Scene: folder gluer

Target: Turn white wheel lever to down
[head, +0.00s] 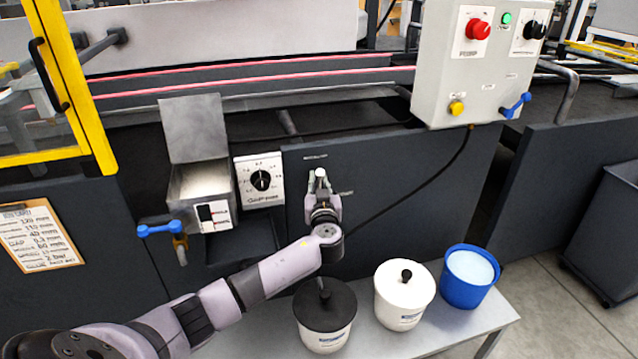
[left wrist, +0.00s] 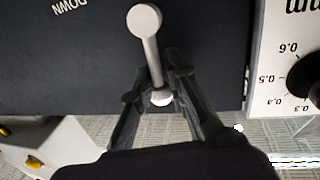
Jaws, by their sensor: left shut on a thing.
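The white wheel lever (head: 320,174) is on the dark front panel of the machine. In the head view its pale tip shows between my left gripper's fingers (head: 322,189), and the rest is hidden behind the gripper. In the left wrist view, which looks upside down, the lever (left wrist: 152,55) runs from a round hub to a white tip, so it points roughly up on the panel. My left gripper (left wrist: 160,88) is shut on the lever near its tip. A label reading DOWN (left wrist: 70,5) is near the hub. My right gripper is not in view.
A dial box (head: 260,181) and a metal glue tray (head: 200,183) with a blue-handled valve (head: 160,229) are left of the lever. A bench (head: 455,325) below carries black-lidded, white and blue tubs. A control box (head: 470,75) hangs upper right, its cable crossing the panel.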

